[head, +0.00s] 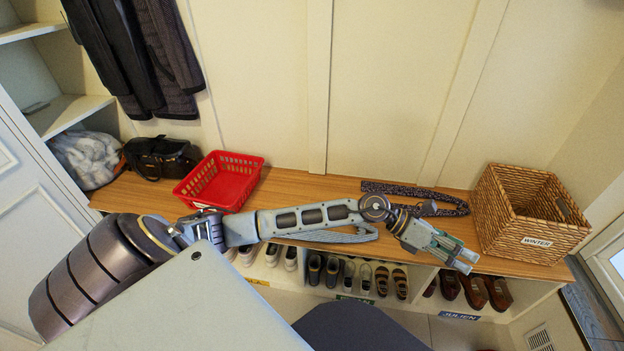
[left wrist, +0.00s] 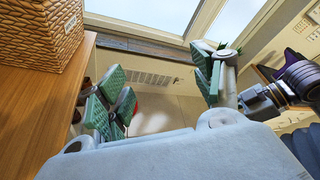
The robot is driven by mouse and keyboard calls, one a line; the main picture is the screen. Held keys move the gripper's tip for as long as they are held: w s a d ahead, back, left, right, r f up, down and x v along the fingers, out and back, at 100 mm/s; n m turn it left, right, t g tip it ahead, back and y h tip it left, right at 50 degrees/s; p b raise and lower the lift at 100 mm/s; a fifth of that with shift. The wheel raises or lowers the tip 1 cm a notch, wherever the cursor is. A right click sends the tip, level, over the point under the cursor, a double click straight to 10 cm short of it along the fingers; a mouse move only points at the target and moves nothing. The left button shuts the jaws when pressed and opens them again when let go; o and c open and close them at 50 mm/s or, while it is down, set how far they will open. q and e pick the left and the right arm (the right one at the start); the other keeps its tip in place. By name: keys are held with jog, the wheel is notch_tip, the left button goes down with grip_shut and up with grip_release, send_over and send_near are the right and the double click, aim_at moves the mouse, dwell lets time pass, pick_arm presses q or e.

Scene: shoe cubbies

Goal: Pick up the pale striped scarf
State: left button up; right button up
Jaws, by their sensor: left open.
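A pale grey-blue striped scarf (head: 345,236) lies folded on the wooden bench (head: 297,187). My left arm crosses in front of it in the head view and hides part of it. My left gripper (head: 462,257) is open and empty, to the right of the scarf, near the bench's front edge beside the wicker basket. In the left wrist view its green-padded fingers (left wrist: 160,88) are spread apart with nothing between them. The scarf does not show in the left wrist view. My right gripper is not in view.
A dark patterned scarf or strap (head: 412,190) lies behind my left wrist. A red basket (head: 220,181) and a black bag (head: 160,158) are to the left. The WINTER wicker basket (head: 530,213) stands at the right end. Shoes (head: 475,291) fill cubbies below.

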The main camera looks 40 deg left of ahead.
pick_arm(q)
jog(key=a+f+m+g+y, duration=0.2)
jog(key=a+f+m+y, duration=0.15)
jog(key=a+f, duration=0.25)
jog(key=g+y, duration=0.2)
jog(key=y, duration=0.9)
send_over(343, 237)
notch_tip(343, 237, down, 5)
jog(key=shift+m, duration=0.45)
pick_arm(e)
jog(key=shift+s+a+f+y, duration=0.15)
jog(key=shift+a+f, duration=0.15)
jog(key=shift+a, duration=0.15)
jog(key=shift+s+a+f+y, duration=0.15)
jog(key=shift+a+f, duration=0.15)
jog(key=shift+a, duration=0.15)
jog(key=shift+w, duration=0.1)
pick_arm(q)
notch_tip(343, 237, down, 8)
jog(key=shift+r+b, duration=0.1)
jog(key=shift+b, duration=1.05)
jog(key=shift+f, duration=0.4)
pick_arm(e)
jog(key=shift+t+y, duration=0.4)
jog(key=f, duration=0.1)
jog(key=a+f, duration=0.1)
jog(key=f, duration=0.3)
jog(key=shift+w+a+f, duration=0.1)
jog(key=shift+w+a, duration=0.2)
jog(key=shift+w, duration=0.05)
